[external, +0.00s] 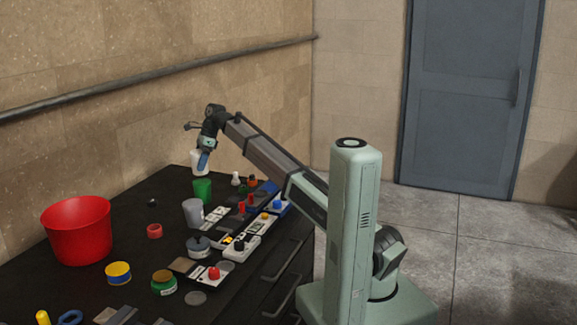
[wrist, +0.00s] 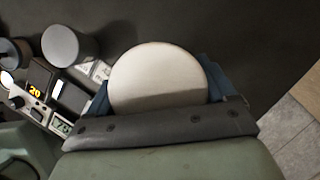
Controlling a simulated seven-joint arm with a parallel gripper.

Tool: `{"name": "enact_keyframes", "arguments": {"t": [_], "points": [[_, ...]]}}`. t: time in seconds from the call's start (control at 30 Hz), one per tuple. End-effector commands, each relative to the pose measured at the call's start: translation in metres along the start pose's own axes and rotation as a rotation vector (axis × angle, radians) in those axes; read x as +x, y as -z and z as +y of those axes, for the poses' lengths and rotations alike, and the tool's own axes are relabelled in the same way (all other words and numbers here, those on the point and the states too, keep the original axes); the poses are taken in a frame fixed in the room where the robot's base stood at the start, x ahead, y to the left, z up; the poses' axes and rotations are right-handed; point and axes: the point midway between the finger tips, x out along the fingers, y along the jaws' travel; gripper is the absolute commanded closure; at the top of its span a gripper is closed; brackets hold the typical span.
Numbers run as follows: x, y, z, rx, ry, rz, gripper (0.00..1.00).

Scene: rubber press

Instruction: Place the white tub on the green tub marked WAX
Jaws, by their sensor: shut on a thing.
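My gripper (external: 203,158) is shut on the white tub (external: 197,160) and holds it above the far end of the dark bench. In the wrist view the round face of the white tub (wrist: 158,75) sits between the blue fingers of my gripper (wrist: 160,88). A green tub with a pale label and a brownish top (external: 163,284) stands near the front of the bench; its lettering is too small to read. A plain bright green cup (external: 203,191) appears just below the held tub in the external view. Neither green thing shows in the wrist view.
A grey cup (external: 193,213) stands near the green cup and shows in the wrist view (wrist: 68,44). A red bucket (external: 78,232), a yellow tin (external: 118,273) and a red ring (external: 154,231) stand left. Control boxes (external: 240,248) line the bench's right edge.

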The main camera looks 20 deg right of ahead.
Motion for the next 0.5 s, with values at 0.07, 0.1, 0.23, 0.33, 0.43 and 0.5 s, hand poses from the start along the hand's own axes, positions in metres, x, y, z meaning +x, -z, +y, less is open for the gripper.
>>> {"name": "enact_keyframes", "arguments": {"t": [0.07, 0.1, 0.23, 0.33, 0.43, 0.5], "points": [[0.005, 0.002, 0.000, 0.000, -0.001, 0.000, 0.63], [0.009, 0.004, 0.001, 0.000, -0.001, 0.000, 0.63], [0.023, 0.010, 0.001, 0.000, 0.000, 0.000, 0.63], [0.032, 0.014, 0.001, -0.001, -0.001, 0.000, 0.63], [0.034, 0.014, 0.000, -0.001, 0.000, -0.001, 0.63], [0.034, 0.014, 0.000, -0.001, 0.000, -0.001, 0.63]]}}
